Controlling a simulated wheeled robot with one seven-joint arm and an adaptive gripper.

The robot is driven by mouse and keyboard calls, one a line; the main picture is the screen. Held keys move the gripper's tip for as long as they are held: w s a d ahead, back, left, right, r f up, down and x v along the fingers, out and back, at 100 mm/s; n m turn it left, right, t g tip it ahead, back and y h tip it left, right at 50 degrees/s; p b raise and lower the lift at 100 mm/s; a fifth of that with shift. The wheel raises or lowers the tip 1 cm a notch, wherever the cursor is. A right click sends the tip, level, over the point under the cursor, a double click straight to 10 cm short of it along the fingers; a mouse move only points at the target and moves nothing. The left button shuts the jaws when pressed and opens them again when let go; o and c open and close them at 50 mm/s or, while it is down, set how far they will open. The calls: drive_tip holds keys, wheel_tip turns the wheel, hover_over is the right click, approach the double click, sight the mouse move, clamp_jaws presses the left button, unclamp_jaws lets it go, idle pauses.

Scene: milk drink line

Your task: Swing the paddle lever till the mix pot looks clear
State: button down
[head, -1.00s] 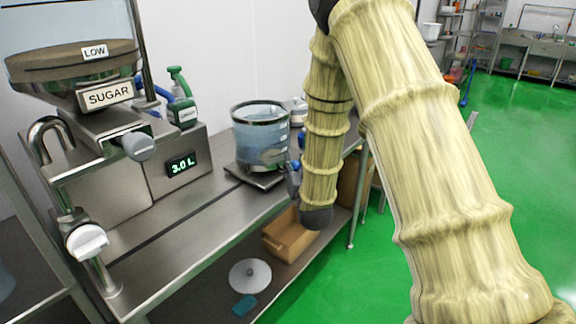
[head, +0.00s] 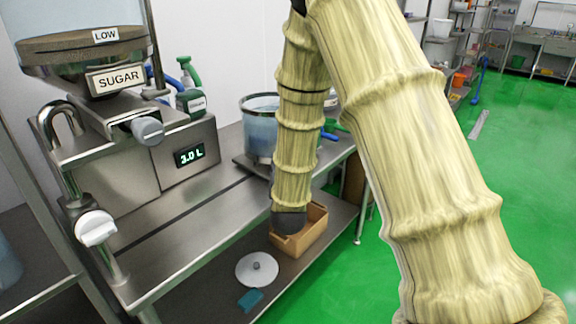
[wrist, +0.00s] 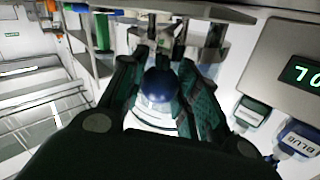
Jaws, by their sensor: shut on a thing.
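The mix pot (head: 260,130) is a clear vessel with a dark rim and bluish contents. It stands on the steel bench in the head view, its right part hidden behind my arm. The part that shows looks evenly blue. In the wrist view my gripper (wrist: 161,92) is closed around a round dark blue knob (wrist: 160,84), which appears to be the end of the paddle lever. The lever's shaft is hidden. My gripper cannot be made out in the head view.
A green spray bottle (head: 190,98) is behind. A cardboard box (head: 312,232) and a white disc (head: 257,269) lie on the lower shelf. Green floor is open at right.

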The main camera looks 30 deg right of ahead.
drive_tip(key=shift+w+a+r, duration=0.1)
drive_tip(key=shift+a, duration=0.2)
drive_tip(key=c, duration=1)
unclamp_jaws()
drive_tip(key=shift+c, duration=0.2)
drive_tip(key=v, duration=1.2)
